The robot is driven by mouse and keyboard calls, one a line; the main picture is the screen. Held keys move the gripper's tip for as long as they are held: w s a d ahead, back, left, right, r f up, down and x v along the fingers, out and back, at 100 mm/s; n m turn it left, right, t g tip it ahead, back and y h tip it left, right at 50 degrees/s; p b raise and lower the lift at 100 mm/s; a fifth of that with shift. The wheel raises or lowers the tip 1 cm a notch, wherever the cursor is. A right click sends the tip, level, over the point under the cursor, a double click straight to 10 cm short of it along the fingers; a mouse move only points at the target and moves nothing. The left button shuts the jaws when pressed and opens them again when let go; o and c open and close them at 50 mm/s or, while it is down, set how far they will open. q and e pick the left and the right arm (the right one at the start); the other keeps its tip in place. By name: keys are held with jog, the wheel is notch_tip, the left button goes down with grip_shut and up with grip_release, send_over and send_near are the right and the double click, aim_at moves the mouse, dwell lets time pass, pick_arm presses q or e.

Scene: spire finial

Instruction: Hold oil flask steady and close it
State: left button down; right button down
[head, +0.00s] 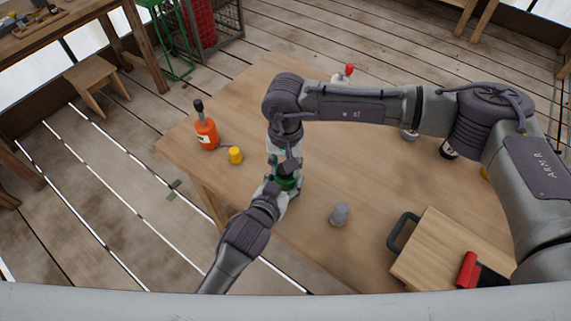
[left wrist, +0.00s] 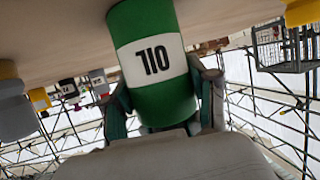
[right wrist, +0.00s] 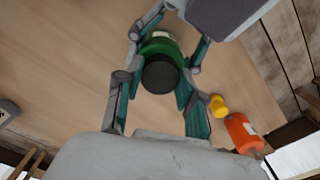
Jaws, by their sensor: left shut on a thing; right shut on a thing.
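The oil flask, a green cylinder with a white band lettered OIL, stands between the fingers of my left gripper (left wrist: 165,100) in the left wrist view, where its body (left wrist: 150,20) is plain. In the head view only a bit of green (head: 287,184) shows between my two grippers. My left gripper is shut on the flask's body. My right gripper (right wrist: 158,95) comes from above and its fingers flank the black cap (right wrist: 160,76) at the flask's top; it is shut on the cap. Whether the cap is fully seated cannot be told.
On the wooden table (head: 330,260) stand an orange bottle (head: 207,135), a yellow cylinder (head: 235,155) and a grey cylinder (head: 340,214). A board (head: 440,250) and a red-handled item (head: 467,270) lie at the right. A red-topped item (head: 348,71) stands behind my right arm.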

jog(key=m, duration=0.4)
jog(key=shift+m, duration=0.4)
jog(key=m, duration=1.5)
jog(key=shift+f, duration=0.1)
jog(key=m, duration=0.4)
jog(key=shift+m, duration=0.3)
jog(key=m, duration=0.4)
jog(key=shift+m, duration=0.3)
jog(key=m, duration=0.3)
jog(key=c, duration=0.6)
grip_release()
